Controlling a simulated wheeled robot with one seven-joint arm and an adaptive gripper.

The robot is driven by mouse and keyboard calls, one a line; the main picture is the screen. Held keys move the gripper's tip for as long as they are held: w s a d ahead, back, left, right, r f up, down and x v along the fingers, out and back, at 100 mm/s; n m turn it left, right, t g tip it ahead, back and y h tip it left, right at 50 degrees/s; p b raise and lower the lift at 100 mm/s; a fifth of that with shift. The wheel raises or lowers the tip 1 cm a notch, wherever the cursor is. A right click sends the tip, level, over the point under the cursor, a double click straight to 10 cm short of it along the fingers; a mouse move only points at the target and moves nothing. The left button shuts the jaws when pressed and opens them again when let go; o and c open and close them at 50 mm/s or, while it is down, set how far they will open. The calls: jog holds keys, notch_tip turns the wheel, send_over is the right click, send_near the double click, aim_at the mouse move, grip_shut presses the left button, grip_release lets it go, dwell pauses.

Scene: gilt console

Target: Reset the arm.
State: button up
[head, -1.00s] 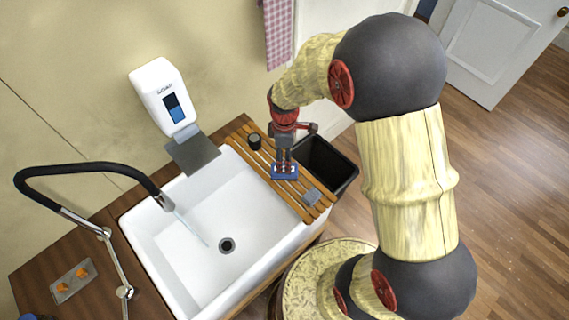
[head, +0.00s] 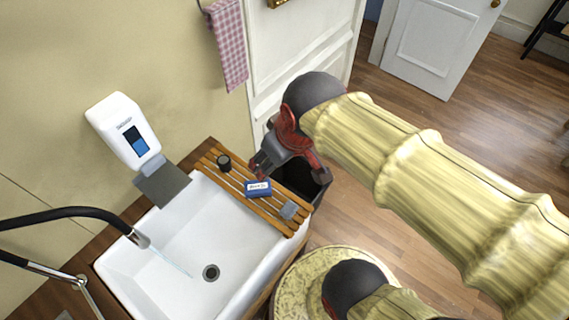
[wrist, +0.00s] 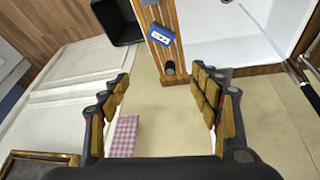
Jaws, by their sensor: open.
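My gripper (wrist: 165,105) is open and empty in the wrist view, its padded fingers spread wide apart. The wooden rack (head: 231,179) lies across the right side of the white sink.
A small dark round jar (head: 224,162) and a grey block (head: 289,210) are on the rack. The white sink (head: 180,240) has a running tap (head: 70,213). A soap dispenser (head: 122,130) and checked towel (head: 229,45) are at the wall. A black bin (head: 303,180) stands beyond the rack.

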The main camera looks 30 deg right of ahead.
jog(key=s+m, duration=0.1)
jog(key=s+r+m, duration=0.1)
jog(key=s, duration=0.1)
jog(key=shift+s+r+t, duration=0.2)
jog(key=shift+s+t, duration=0.1)
jog(key=shift+t, duration=0.1)
jog(key=shift+f, duration=0.1)
notch_tip(320, 180, down, 14)
jog(key=b, duration=1.3)
jog(key=shift+r+b, duration=0.2)
jog(key=shift+b, duration=0.2)
jog(key=shift+c, duration=0.6)
